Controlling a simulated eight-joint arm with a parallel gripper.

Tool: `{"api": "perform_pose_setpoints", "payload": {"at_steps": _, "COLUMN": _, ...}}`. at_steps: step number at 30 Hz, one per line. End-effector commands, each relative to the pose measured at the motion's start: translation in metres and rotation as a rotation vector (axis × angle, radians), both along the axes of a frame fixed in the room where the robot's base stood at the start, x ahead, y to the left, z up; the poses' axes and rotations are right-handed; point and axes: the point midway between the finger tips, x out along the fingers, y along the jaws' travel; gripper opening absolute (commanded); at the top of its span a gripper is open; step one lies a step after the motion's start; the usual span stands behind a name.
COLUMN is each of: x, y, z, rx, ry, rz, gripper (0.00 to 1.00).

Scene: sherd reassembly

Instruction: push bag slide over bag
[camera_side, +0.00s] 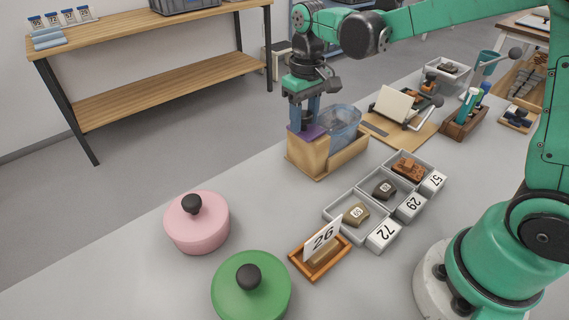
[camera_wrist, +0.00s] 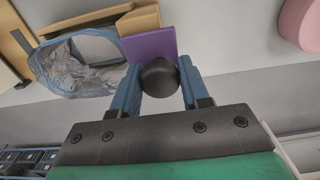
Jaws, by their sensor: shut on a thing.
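The bag slide, a flat purple plate, shows in the side view (camera_side: 311,132) and in the wrist view (camera_wrist: 150,43). A round black knob (camera_wrist: 159,76) stands at its edge. My gripper (camera_side: 305,124) points down, its blue fingers shut on the knob, as the wrist view shows (camera_wrist: 159,66). The clear, blue-edged bag (camera_side: 343,120) sits just right of the slide, in a wooden holder (camera_side: 312,160). In the wrist view the bag (camera_wrist: 75,72) lies left of the slide, close beside it. Whether slide and bag touch or overlap is not clear.
A pink lidded pot (camera_side: 197,228), a green one (camera_side: 251,295) and a card 26 (camera_side: 321,240) stand nearer. The table left of the holder is clear.

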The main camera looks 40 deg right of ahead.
Motion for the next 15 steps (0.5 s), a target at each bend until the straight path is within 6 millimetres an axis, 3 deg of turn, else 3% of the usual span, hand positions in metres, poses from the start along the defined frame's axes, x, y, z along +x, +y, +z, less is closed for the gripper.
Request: {"api": "perform_pose_setpoints", "payload": {"at_steps": 15, "x": 0.001, "y": -0.016, "z": 0.0, "rx": -0.001, "ry": 0.0, "rz": -0.002, "gripper": 0.11}}
